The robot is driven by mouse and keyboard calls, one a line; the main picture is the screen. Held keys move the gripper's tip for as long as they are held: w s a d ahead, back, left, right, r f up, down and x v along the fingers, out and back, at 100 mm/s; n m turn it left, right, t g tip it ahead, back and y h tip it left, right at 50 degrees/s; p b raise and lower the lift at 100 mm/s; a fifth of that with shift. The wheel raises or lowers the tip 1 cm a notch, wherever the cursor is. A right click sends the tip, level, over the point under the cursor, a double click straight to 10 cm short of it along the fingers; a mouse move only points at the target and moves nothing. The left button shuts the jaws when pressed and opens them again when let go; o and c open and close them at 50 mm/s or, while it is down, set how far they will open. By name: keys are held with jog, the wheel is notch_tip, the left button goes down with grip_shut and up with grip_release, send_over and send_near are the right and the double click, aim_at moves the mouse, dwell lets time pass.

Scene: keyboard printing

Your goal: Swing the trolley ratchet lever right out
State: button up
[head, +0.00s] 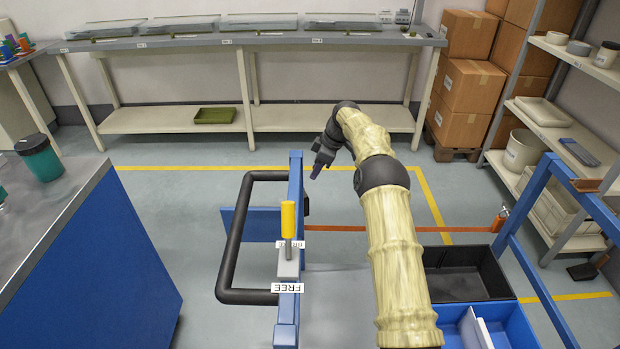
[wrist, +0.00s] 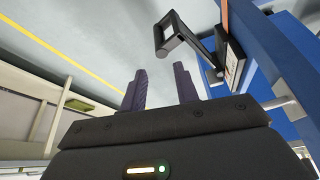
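The ratchet lever (wrist: 170,34) shows in the wrist view as a dark open loop. It stands out from a dark ratchet body on the blue trolley post (wrist: 268,45), beyond my fingertips. In the head view a small dark part of the ratchet (head: 306,205) shows at the right side of the blue trolley post (head: 295,185). My gripper (wrist: 160,80) has two dark purple fingers, apart with nothing between them. In the head view my gripper (head: 316,172) hangs just right of the post's far end. The fingers do not touch the lever.
A yellow-handled lever (head: 288,220) stands on the trolley by a FREE label (head: 287,288). A black push handle (head: 231,240) juts left. A black bin (head: 465,275) lies right of my arm. The far floor is clear.

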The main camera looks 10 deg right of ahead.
jog(key=v, duration=0.3)
jog(key=shift+d+r, duration=0.1)
jog(key=shift+r, duration=0.05)
jog(key=c, duration=0.6)
jog(key=f+m+y, duration=0.1)
jog(key=m, duration=0.1)
jog(key=s+f+m+y, duration=0.1)
jog(key=f+m, duration=0.1)
jog(key=s+d+f+m+y, duration=0.1)
jog(key=m, duration=0.2)
jog(key=shift+f, duration=0.3)
grip_shut()
jog(key=s+d+f+m+t+y, duration=0.1)
jog(key=s+d+f+m+t, duration=0.2)
jog(key=m, duration=1.3)
jog(key=s+d+f+m+t+y, duration=0.2)
jog(key=s+f+m+t, duration=0.3)
jog(key=m, duration=1.2)
jog(key=shift+d+m+p, duration=0.3)
jog(key=shift+d+p, duration=0.05)
jog(key=shift+d, duration=0.35)
